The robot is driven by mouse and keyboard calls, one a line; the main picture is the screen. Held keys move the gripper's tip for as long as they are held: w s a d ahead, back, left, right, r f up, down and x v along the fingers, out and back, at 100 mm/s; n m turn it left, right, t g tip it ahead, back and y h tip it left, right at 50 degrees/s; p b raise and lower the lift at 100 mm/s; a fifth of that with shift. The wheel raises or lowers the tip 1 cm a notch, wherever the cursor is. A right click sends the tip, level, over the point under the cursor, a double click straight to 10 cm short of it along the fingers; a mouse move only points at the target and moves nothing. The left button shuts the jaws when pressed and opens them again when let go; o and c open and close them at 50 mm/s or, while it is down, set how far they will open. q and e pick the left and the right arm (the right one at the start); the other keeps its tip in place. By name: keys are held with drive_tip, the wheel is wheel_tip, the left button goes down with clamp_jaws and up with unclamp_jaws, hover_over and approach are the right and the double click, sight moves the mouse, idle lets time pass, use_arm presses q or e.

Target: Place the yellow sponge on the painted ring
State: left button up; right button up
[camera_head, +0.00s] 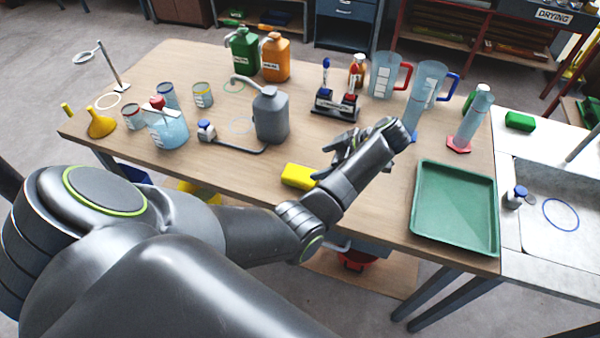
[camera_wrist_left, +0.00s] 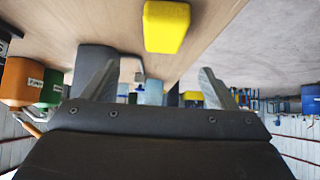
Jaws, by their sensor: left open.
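The yellow sponge (camera_head: 298,176) lies on the wooden table near its front edge. It also shows in the left wrist view (camera_wrist_left: 166,27), apart from the fingers. My left gripper (camera_head: 336,158) is just right of the sponge in the head view, open, partly hidden by my own arm. In the left wrist view its two fingers (camera_wrist_left: 159,72) stand wide apart with nothing held between them. Several rings show: a white one (camera_head: 107,94), a green one (camera_head: 233,80), a pale one (camera_head: 240,118) and a blue one (camera_head: 561,200). I cannot tell which the task means. My right gripper is not in view.
A grey can (camera_head: 270,115) with a curved pipe and a black marker stand (camera_head: 335,105) are behind the sponge. A green tray (camera_head: 455,243) lies at the right front. Jugs, bottles and beakers crowd the back and left. Bare table lies left of the sponge.

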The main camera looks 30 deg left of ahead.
sight(301, 173)
use_arm(q)
drive_tip(key=b+x, duration=0.2)
drive_tip(key=x, duration=0.2)
drive_tip(key=shift+d+f, duration=0.15)
drive_tip(key=shift+s+a+f+b, duration=0.1)
drive_tip(key=shift+a+f+b, duration=0.3)
drive_tip(key=shift+a+b, duration=0.15)
drive_tip(key=shift+s+a+f+b, duration=0.1)
drive_tip(key=shift+f+b, duration=0.2)
drive_tip(key=b+x, duration=0.3)
drive_tip(key=x, duration=0.1)
drive_tip(key=shift+d+f, duration=0.3)
drive_tip(key=shift+d, duration=0.05)
drive_tip(key=shift+s+a+f, duration=0.1)
drive_tip(key=shift+a+f, duration=0.05)
drive_tip(key=shift+a, duration=0.1)
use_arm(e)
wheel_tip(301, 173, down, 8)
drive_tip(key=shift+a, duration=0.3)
use_arm(q)
drive_tip(key=c, duration=1.1)
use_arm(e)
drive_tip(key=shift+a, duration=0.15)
